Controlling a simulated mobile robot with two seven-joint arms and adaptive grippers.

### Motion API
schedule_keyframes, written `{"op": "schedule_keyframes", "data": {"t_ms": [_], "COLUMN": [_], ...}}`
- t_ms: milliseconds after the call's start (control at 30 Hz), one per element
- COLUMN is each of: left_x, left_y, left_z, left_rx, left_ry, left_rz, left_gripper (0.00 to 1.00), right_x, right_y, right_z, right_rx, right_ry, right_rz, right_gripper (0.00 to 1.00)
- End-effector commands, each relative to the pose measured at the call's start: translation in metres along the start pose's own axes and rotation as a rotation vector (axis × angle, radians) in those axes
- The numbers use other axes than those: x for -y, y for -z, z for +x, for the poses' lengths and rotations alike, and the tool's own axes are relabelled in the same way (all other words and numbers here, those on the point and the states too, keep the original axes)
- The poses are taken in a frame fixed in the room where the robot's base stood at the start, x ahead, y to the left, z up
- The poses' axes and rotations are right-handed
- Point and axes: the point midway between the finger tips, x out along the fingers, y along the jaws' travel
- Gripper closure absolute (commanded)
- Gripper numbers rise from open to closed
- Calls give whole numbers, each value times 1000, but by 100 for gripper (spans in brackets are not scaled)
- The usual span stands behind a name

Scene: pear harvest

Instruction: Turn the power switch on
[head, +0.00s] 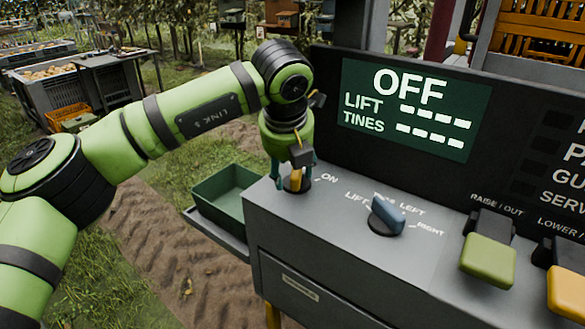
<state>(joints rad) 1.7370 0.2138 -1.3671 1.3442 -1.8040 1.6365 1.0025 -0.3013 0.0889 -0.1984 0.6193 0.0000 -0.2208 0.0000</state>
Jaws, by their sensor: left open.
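The power switch (296,181) is a small yellow-orange knob on the grey console top (345,245), at its left end beside the printed word ON. My left gripper (291,180) is open and points down right at the switch, with its fingers around or beside it. The fingers partly hide the knob, so I cannot tell whether they touch it. The display (415,108) behind the console reads OFF, with dashes after LIFT and TINES. My right gripper is not in view.
A blue selector knob (387,216) stands right of the switch. A green lever (488,258) and a yellow lever (567,290) are farther right. A green tray (226,196) sits left of the console. Crates and a table (115,62) stand at the back left.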

Motion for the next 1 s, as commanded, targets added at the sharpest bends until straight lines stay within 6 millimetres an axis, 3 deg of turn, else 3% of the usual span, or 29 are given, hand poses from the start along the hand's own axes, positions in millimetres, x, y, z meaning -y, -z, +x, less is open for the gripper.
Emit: {"op": "schedule_keyframes", "data": {"t_ms": [200,467,500,600,1000], "left_x": [1,1,1,2,1], "left_y": [0,0,0,0,-1], "left_z": [17,19,19,19,19], "left_rx": [0,1,0,2,6], "left_ry": [3,3,3,4,8], "left_rz": [2,2,2,2,7], "left_gripper": [46,46,62,97,100], "right_x": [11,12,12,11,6], "right_y": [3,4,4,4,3], "right_z": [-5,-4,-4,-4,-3], "right_rx": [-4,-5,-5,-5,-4], "right_ry": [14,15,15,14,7], "right_rz": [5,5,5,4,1], "right_gripper": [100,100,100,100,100]}}
